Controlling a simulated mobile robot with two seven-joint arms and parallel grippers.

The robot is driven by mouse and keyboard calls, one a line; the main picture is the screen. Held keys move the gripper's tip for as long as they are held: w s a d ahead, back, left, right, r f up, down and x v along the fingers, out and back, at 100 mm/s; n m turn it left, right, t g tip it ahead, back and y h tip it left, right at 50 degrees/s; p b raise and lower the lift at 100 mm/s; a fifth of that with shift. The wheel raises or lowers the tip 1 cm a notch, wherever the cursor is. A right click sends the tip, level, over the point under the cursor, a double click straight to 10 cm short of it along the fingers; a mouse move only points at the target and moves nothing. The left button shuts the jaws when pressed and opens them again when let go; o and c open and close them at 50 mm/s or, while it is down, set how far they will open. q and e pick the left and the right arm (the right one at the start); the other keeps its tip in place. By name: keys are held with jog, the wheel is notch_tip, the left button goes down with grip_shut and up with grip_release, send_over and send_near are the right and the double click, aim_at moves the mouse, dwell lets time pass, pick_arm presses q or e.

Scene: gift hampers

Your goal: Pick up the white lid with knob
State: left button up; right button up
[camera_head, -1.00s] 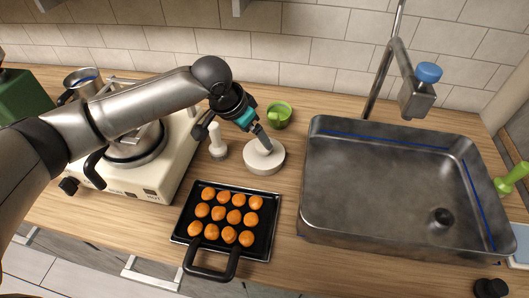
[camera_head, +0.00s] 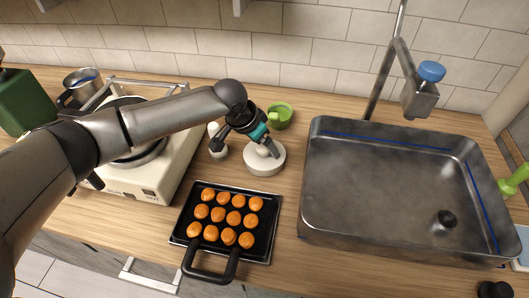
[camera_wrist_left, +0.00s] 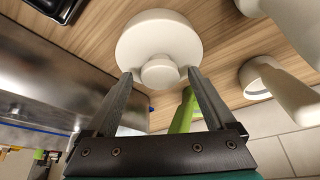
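The white lid (camera_head: 264,167) is a round, thick disc lying on the wooden counter between the tray and the green cup. In the left wrist view the lid (camera_wrist_left: 150,38) shows from above, its round knob (camera_wrist_left: 160,73) facing the gripper. My left gripper (camera_head: 271,151) is over the lid in the head view. In the left wrist view its two fingers (camera_wrist_left: 160,76) are apart, one on each side of the knob, with a small gap visible on both sides. My right gripper is not in view.
A white pestle-like piece (camera_head: 219,152) stands close left of the lid. A green cup (camera_head: 283,121) is behind it. A black tray (camera_head: 267,236) of orange balls lies in front. A metal sink (camera_head: 375,190) is to the right, a cream stove (camera_head: 170,168) to the left.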

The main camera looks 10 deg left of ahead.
pick_arm(q)
jog(key=c, duration=1.3)
jog(key=shift+r, duration=0.1)
